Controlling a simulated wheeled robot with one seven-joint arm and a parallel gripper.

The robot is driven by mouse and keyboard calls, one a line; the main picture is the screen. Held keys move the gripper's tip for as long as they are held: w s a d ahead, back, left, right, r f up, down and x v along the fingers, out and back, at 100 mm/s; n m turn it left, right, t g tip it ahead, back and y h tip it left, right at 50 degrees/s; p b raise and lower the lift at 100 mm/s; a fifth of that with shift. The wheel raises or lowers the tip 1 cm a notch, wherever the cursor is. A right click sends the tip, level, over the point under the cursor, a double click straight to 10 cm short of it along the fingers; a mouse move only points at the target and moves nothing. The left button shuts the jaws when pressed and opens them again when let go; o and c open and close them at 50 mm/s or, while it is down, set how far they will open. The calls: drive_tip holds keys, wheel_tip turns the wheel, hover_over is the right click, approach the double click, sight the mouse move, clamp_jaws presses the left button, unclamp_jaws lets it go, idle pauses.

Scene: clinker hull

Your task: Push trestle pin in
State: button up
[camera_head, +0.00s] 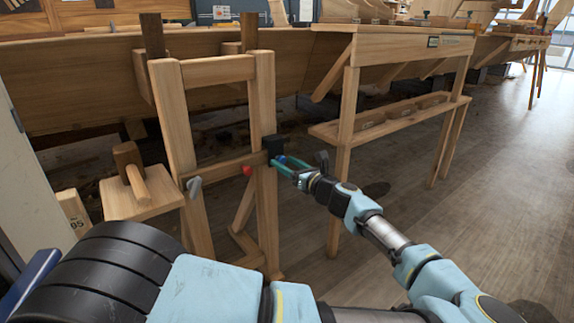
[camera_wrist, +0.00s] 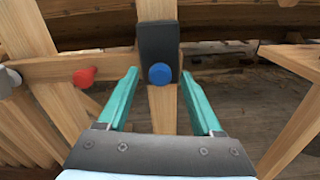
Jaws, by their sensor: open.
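The wooden trestle (camera_head: 262,100) stands upright beside the hull. On its right post is a black block (camera_head: 273,145), which shows in the wrist view (camera_wrist: 158,42) with a round blue pin head (camera_wrist: 159,73) at its lower part. The frames do not show how deep the pin sits. A red knob (camera_head: 247,171) and a grey knob (camera_head: 194,187) are on the crossbar to the left. My gripper (camera_head: 281,164) is open and empty, with its teal fingers pointing at the block. In the wrist view the blue head appears between the two fingertips; contact cannot be told.
A mallet (camera_head: 131,170) rests on a small wooden stand (camera_head: 145,203) left of the trestle. A wooden bench (camera_head: 385,125) with a lower shelf stands to the right. The planked hull (camera_head: 60,85) runs behind. The floor (camera_head: 480,160) at the right is clear.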

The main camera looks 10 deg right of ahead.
clamp_jaws()
idle(0.6)
idle(0.8)
